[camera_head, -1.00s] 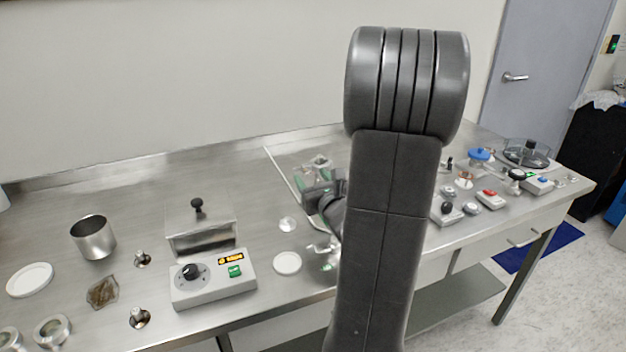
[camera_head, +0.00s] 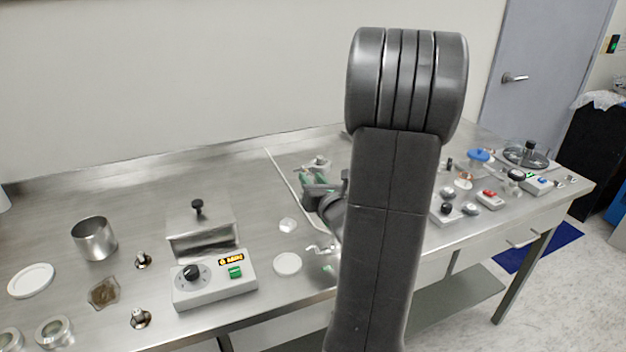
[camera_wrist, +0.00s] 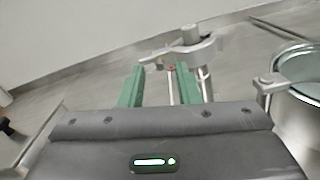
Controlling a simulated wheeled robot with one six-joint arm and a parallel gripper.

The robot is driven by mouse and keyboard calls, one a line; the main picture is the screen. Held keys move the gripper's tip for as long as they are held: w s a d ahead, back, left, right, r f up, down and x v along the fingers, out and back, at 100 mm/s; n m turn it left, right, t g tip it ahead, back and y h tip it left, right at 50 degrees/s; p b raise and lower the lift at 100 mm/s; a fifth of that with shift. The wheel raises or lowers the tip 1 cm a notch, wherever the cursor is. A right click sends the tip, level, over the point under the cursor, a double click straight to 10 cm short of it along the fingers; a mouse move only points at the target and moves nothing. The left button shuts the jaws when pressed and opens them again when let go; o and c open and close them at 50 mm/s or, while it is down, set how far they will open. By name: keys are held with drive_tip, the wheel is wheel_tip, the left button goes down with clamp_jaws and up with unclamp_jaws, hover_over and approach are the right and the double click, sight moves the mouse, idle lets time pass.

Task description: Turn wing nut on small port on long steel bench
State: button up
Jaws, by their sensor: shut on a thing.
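The small port (camera_wrist: 190,36) is a short steel stub with a clamp ring (camera_wrist: 204,52) around it, just beyond my fingertips in the wrist view. The port also shows in the head view (camera_head: 319,162), partly behind my gripper. My gripper (camera_wrist: 160,70) has green fingers that stand apart with the clamp's wing nut (camera_wrist: 172,69) between them. My gripper is shut on the wing nut. In the head view, my gripper (camera_head: 304,180) is left of my arm, which hides part of the bench (camera_head: 130,190).
A large round steel vessel (camera_wrist: 302,95) with a clamp stands close right of my gripper in the wrist view. A control box (camera_head: 213,282), steel cup (camera_head: 95,240) and white discs (camera_head: 287,264) lie left on the bench. Several small controls stand right.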

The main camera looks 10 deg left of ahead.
drive_tip(key=m+p, duration=0.1)
drive_tip(key=m, duration=0.3)
drive_tip(key=shift+r+m, duration=0.1)
drive_tip(key=shift+m, duration=0.2)
drive_tip(key=shift+m+p, duration=0.95)
drive_tip(key=shift+m, duration=0.95)
drive_tip(key=o, duration=1)
drive_tip(key=shift+d, duration=0.1)
drive_tip(key=v, duration=1.3)
drive_tip(key=shift+s+d+b, duration=0.2)
drive_tip(key=shift+s+b, duration=0.15)
drive_tip(key=shift+b, duration=0.05)
